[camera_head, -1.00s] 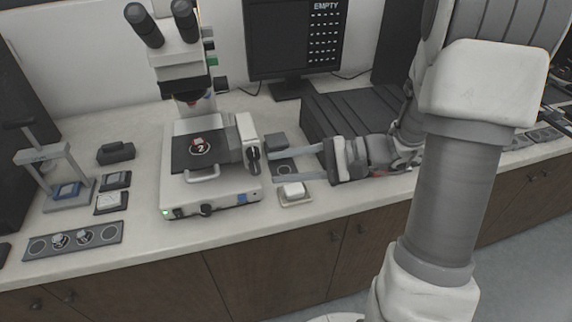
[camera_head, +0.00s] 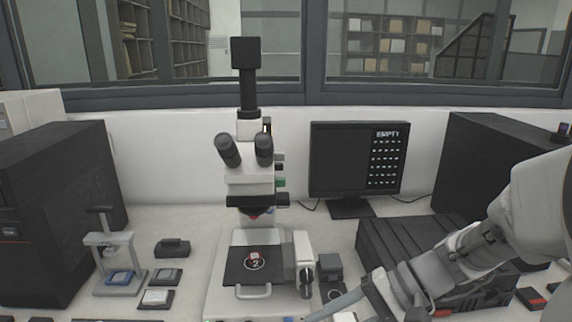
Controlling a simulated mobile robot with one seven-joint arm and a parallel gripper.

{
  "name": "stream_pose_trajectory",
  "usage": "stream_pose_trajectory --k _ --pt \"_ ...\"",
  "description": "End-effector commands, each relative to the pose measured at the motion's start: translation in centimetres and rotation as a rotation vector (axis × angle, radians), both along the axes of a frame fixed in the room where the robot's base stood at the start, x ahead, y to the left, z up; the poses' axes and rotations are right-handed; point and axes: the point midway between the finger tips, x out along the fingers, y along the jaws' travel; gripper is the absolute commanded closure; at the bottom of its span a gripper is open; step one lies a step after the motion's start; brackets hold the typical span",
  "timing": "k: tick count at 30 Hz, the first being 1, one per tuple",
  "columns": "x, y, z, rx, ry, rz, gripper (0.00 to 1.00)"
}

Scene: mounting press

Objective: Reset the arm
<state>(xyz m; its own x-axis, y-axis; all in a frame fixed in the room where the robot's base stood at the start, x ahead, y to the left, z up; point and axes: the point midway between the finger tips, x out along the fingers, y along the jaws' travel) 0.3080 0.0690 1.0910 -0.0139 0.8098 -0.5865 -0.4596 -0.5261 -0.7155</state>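My gripper (camera_head: 322,312) is low in the head view, to the right of the microscope stage. One long grey finger shows, set at the upper edge of the gripper body; the other is cut off by the bottom edge. The fingers stood wide apart in the earlier view, with nothing held between them. My arm reaches in from the right. The microscope (camera_head: 249,180) stands at the middle of the bench. A small red and white piece (camera_head: 254,256) marked 2 sits on its dark stage (camera_head: 236,270).
The monitor (camera_head: 357,160) reads EMPTY at its top. A dark ribbed box (camera_head: 400,237) lies beside my arm. A small hand press (camera_head: 108,255) with a blue block (camera_head: 121,277) stands at left. A dark grey block (camera_head: 329,265) is near the finger.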

Motion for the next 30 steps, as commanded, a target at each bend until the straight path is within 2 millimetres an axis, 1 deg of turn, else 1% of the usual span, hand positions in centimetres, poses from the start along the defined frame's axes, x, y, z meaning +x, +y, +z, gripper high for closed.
stream_pose_trajectory --k 1,6,9,12,18,21,25,30 --pt "-1.1 0.2 0.5 -0.07 -0.028 0.039 0.55" --pt "-3.9 -0.7 1.1 -0.318 -0.125 0.135 0.55" --pt "-5.0 -1.6 1.6 -0.462 -0.202 0.176 0.55" --pt "-5.7 -2.8 2.4 -0.603 -0.295 0.202 0.55" --pt "-6.2 -5.2 4.9 -0.851 -0.504 0.216 0.55" --pt "-6.2 -6.0 6.1 -0.936 -0.592 0.213 0.55" --pt "-6.2 -6.6 7.2 -1.0 -0.664 0.205 0.55" --pt "-6.1 -6.9 7.5 -1.023 -0.689 0.201 0.55"
